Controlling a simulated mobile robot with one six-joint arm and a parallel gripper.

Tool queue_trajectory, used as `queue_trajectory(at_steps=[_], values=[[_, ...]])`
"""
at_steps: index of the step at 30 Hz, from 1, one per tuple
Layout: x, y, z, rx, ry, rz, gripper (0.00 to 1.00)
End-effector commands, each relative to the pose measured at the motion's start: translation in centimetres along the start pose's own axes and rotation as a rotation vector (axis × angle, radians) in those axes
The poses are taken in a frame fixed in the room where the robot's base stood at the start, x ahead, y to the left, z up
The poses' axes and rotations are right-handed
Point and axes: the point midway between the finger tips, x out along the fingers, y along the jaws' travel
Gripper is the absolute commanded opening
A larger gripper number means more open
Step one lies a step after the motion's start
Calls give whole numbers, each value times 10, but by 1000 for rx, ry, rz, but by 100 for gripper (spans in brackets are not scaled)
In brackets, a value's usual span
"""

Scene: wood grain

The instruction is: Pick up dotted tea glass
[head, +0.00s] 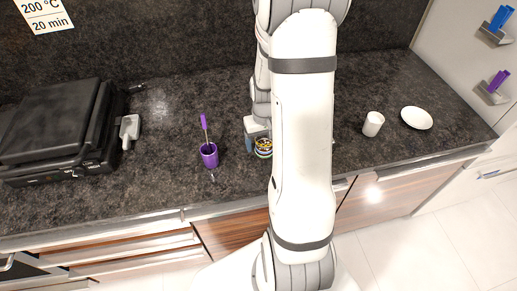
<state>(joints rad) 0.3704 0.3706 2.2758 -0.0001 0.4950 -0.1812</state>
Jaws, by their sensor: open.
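A small glass with a multicoloured pattern (264,152) stands on the dark counter, partly hidden behind my white arm. It is probably the dotted tea glass, but it is too small to make out dots. My gripper (259,144) is open and low over the counter at this glass. One finger shows just left of the glass; the other is hidden by my arm. I cannot tell whether the fingers touch the glass.
A purple cup (209,156) holding a purple-handled utensil stands left of the gripper. A black contact grill (52,125) and a grey scoop-like item (130,129) are farther left. A white cup (373,124) and white dish (417,118) stand at right.

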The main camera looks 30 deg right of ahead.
Motion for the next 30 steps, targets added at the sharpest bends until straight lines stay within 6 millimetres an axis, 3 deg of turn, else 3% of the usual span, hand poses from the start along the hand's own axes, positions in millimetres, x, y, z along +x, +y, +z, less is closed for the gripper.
queue_trajectory(at_steps=[7, 26, 30], values=[[1, 0, 0, 1, 0, 0, 76], [1, 1, 0, 2, 0, 0, 24], [0, 1, 0, 2, 0, 0, 22]])
